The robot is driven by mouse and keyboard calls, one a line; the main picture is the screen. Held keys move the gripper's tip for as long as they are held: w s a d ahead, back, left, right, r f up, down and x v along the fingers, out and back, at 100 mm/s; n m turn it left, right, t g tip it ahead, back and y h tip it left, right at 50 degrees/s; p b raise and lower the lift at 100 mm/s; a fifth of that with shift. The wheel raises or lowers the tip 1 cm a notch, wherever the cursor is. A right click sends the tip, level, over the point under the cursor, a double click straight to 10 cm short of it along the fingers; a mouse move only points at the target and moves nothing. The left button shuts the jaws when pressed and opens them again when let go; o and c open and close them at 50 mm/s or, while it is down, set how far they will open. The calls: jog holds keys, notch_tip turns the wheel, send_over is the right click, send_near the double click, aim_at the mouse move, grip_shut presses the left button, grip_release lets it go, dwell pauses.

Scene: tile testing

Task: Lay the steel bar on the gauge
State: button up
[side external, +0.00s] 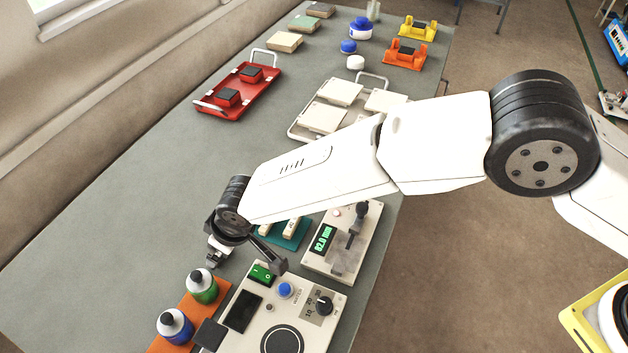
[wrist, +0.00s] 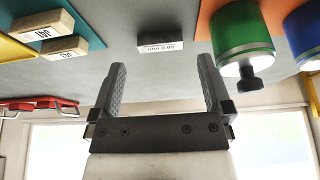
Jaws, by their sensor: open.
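A small dark grey bar with a white label (wrist: 160,43), which looks like the steel bar, lies on the table in the wrist view. It sits beyond and between the fingertips of my gripper (wrist: 162,68), apart from them. My gripper is open and empty; in the side view it hangs low over the table (side external: 246,260), left of the gauge. I cannot clearly make out the bar there beside the fingers. The gauge (side external: 323,239) is a pale box with a green lit display and a dark upright post, right of my gripper.
Green (side external: 202,286) and blue (side external: 175,326) bottles stand on an orange mat near my gripper. A teal tray (side external: 272,239) holds labelled pale blocks. A control box (side external: 243,312) with knob and buttons stands in front. A red tray (side external: 250,88) lies farther back. The table's left side is clear.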

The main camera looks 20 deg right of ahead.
jog(key=v, duration=0.8)
jog(key=shift+r, duration=0.25)
jog(key=shift+s, duration=0.1)
